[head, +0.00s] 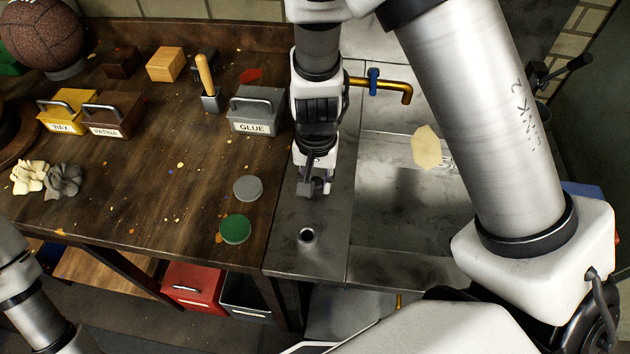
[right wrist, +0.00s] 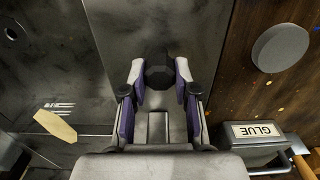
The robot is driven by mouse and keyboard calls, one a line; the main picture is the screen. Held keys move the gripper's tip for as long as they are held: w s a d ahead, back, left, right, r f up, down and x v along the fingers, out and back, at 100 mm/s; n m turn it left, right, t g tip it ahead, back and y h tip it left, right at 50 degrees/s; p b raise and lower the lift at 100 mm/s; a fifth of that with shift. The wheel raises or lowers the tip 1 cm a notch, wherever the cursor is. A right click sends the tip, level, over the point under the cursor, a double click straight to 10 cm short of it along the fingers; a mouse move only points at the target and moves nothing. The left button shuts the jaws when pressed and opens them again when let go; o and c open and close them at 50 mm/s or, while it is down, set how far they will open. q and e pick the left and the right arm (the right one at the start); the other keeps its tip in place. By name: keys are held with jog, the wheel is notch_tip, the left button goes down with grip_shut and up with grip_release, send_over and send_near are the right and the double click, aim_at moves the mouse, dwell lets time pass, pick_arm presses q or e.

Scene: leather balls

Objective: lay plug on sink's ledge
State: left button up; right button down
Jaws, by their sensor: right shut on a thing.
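My right gripper (head: 315,184) points down over the sink's grey metal ledge (head: 322,215), between the wooden bench and the basin (head: 400,238). It is shut on a dark plug (right wrist: 158,68), whose black faceted top shows between the fingers in the right wrist view. The plug is upright or nearly so; whether its underside touches the ledge I cannot tell. The plug also shows at the fingertips in the head view (head: 307,190). Part of my left arm is at the lower left; its gripper is out of view.
A brass tap (head: 395,88) stands behind. A pale yellowish piece (head: 426,148) lies by the basin. A grey GLUE box (head: 254,112), grey disc (head: 248,188) and green disc (head: 235,229) are on the bench.

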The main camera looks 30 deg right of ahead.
aim_at(316, 181)
jog(key=c, duration=0.9)
grip_release()
jog(key=shift+o, duration=0.2)
jog(key=shift+r, duration=0.25)
notch_tip(316, 181, up, 12)
jog(key=p, duration=0.1)
jog(key=shift+f, duration=0.15)
